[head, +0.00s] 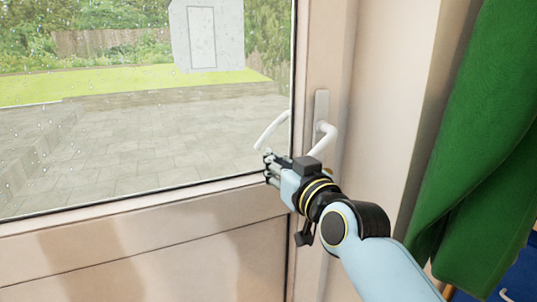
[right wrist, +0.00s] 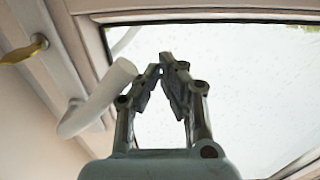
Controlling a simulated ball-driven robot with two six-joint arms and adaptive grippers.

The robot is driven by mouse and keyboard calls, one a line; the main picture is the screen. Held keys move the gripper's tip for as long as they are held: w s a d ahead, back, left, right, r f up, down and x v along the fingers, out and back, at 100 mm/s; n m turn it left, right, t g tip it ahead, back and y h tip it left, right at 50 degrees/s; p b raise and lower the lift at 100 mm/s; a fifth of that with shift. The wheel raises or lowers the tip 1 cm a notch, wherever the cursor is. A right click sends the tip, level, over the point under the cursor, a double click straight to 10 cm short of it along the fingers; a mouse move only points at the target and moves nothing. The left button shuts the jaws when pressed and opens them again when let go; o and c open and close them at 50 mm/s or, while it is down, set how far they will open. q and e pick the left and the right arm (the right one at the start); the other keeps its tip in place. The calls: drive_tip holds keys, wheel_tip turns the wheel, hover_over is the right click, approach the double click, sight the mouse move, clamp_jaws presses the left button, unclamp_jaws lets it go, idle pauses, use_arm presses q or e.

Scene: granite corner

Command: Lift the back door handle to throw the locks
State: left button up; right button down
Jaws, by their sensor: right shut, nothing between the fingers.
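The back door has a white lever handle (head: 326,138) on a tall plate on the door's right stile. The lever bends down and left, and its end passes behind my right gripper (head: 267,168). In the right wrist view the handle (right wrist: 98,98) is a thick white bar left of the fingers, its blunt end close to them. My right gripper (right wrist: 167,66) has its fingertips together with nothing between them. I cannot tell whether it touches the lever. My left gripper is in neither view.
A similar white bar (head: 270,131) shows in the glass, an outside handle or a reflection. A green cloth (head: 487,140) hangs at the right. A brass-coloured fitting (right wrist: 22,52) is at the wrist view's left. Paving (head: 150,150) and a shed (head: 207,35) lie beyond the glass.

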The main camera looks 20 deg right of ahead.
sight(262, 148)
drive_tip(key=shift+w+a, duration=0.1)
drive_tip(key=shift+w, duration=1.55)
drive_tip(key=shift+w+r, duration=0.1)
drive_tip(key=shift+w, duration=0.35)
drive_tip(key=shift+w+r+y+b, duration=0.25)
drive_tip(key=shift+y+b, duration=0.1)
drive_tip(key=shift+y, duration=0.05)
drive_tip(key=shift+w+a, duration=0.15)
drive_tip(key=shift+w, duration=0.15)
drive_tip(key=shift+r, duration=0.1)
drive_tip(key=shift+s, duration=0.1)
